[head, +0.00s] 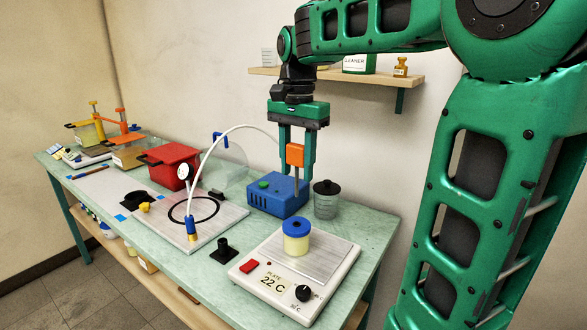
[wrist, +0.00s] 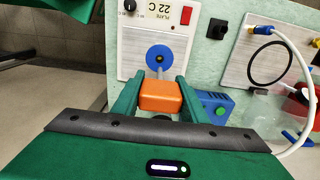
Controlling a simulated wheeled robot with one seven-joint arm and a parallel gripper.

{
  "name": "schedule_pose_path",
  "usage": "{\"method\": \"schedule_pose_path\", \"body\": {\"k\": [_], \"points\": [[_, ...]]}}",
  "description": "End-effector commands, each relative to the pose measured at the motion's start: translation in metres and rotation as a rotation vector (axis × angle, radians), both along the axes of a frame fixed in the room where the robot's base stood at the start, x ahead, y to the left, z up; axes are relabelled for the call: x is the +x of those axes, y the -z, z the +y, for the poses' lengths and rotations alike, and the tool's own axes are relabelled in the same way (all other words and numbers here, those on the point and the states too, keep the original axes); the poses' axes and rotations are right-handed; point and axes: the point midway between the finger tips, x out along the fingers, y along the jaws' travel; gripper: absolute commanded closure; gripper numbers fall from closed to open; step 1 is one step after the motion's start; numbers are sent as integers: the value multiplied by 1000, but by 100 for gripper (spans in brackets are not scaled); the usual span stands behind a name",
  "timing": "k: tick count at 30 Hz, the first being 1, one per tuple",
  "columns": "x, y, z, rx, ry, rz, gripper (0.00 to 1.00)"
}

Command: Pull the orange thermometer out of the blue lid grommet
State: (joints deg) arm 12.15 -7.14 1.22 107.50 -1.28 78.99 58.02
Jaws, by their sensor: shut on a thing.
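My gripper (head: 296,158) is shut on the orange handle of the thermometer (head: 295,154), held upright in the air. Its thin grey stem points down, and bare space shows in the head view between its lower end and the blue lid (head: 297,226). The lid sits on a pale yellow jar (head: 297,243) on the hot plate. In the wrist view the orange handle (wrist: 160,96) is between the fingers (wrist: 160,100), and the stem lines up over the blue lid (wrist: 160,58). The grommet hole is too small to make out.
The white hot plate (head: 262,282) reads 22 C. A blue box (head: 278,196) and a lidded grey jar (head: 326,200) stand behind it. A white tube arcs left to a board (head: 176,233). A red container (head: 174,166) is farther left; a shelf (head: 345,76) is behind.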

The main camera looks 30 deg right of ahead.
Motion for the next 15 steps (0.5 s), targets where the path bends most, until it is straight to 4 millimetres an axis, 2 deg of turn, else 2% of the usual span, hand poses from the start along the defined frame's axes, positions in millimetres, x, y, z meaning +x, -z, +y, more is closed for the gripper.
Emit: {"method": "schedule_pose_path", "body": {"k": [5, 15], "points": [[0, -3, 0, 0, 0, 0, 83], [1, -24, 0, 0, 0, -2, 83]]}}
